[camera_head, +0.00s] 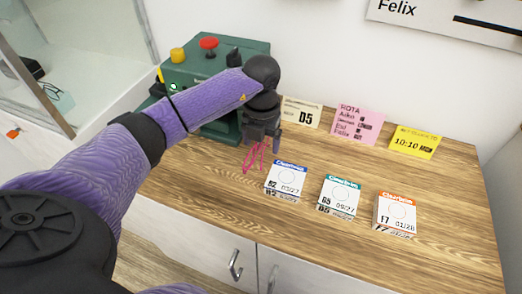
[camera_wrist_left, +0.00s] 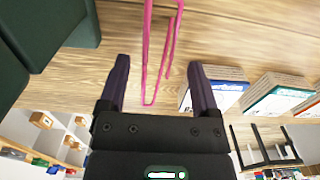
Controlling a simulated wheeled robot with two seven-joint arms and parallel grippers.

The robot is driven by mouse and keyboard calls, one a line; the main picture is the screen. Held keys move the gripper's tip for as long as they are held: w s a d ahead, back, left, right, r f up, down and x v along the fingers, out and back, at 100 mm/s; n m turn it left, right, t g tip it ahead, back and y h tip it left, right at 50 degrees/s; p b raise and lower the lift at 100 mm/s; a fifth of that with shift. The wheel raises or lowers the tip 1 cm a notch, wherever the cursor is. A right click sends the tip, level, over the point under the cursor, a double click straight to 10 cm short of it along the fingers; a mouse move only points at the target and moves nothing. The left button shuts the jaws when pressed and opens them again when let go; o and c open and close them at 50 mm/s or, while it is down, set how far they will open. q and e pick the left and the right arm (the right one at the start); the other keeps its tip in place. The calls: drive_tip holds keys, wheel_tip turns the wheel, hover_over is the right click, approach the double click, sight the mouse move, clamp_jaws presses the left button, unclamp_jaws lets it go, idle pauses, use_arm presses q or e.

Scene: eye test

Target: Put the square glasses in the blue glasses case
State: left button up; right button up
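My left gripper (camera_head: 262,139) is above the wooden counter, in front of the green machine. In the left wrist view its two fingers (camera_wrist_left: 159,65) stand wide apart. A thin pink looped item (camera_head: 248,161) shows just below the gripper. In the wrist view the pink item (camera_wrist_left: 146,58) lies across the gap between the fingers, with space on both sides. I cannot tell whether it is the square glasses, or whether it rests on the counter. I cannot make out a blue glasses case. My right gripper is out of view.
A green machine (camera_head: 205,70) with a red button stands behind my arm. Three small boxes with blue (camera_head: 287,180), teal (camera_head: 340,196) and orange (camera_head: 396,213) labels sit on the counter (camera_head: 450,230). Cards lean at the back wall. A glass-fronted cabinet (camera_head: 85,60) is at left.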

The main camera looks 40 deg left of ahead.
use_arm(q)
clamp_jaws()
